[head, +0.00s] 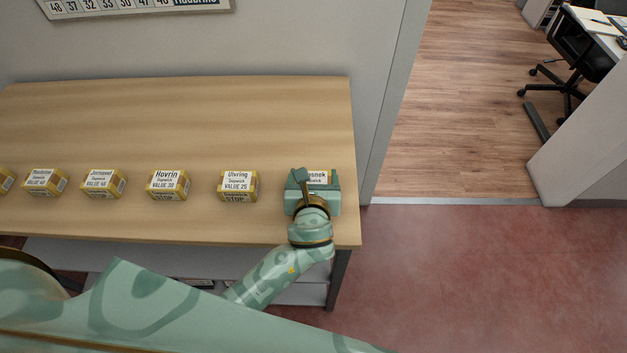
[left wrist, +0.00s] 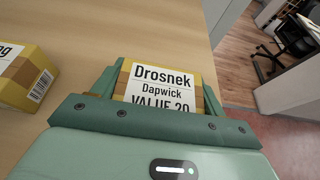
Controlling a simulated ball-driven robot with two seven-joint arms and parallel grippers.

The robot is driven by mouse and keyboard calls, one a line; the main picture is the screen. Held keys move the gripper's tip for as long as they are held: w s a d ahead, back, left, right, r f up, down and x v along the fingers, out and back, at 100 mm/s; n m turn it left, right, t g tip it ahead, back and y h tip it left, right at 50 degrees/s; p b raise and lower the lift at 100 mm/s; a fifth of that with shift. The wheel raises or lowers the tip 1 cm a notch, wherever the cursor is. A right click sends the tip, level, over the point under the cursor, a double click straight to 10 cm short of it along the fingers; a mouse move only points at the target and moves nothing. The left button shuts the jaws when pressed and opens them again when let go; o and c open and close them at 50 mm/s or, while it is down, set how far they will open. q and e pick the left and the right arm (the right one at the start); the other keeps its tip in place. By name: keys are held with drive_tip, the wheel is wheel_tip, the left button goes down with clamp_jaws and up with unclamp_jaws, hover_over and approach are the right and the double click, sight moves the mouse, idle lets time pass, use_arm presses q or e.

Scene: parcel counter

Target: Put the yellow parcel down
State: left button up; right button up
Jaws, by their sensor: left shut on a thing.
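The yellow parcel (head: 318,177) has a white label that reads Drosnek, Dapwick, VALUE 20 in the left wrist view (left wrist: 163,84). It is at the right end of the wooden counter (head: 200,110). My left gripper (head: 313,184) is shut on it, with one green finger on each side in the left wrist view (left wrist: 160,85). The gripper covers most of the parcel in the head view. I cannot tell whether the parcel's underside touches the counter. My right gripper is not in view.
Several similar yellow parcels stand in a row to the left; the nearest is labelled Ulvring (head: 238,185), then Havrin (head: 168,184). The counter behind the row is clear. Its right edge is close beside the held parcel. An office chair (head: 578,60) stands far off at right.

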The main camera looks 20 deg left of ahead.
use_arm(q)
drive_tip(key=shift+a+f, duration=0.1)
drive_tip(key=shift+f, duration=0.15)
drive_tip(key=o, duration=1)
drive_tip(key=shift+f, duration=0.1)
drive_tip(key=shift+o, duration=0.2)
drive_tip(key=shift+s+r, duration=0.25)
drive_tip(key=shift+r, duration=0.05)
drive_tip(key=p+v, duration=0.2)
drive_tip(key=v, duration=0.9)
drive_tip(key=shift+s+p, duration=0.25)
drive_tip(key=shift+p, duration=0.05)
drive_tip(key=shift+f, duration=0.1)
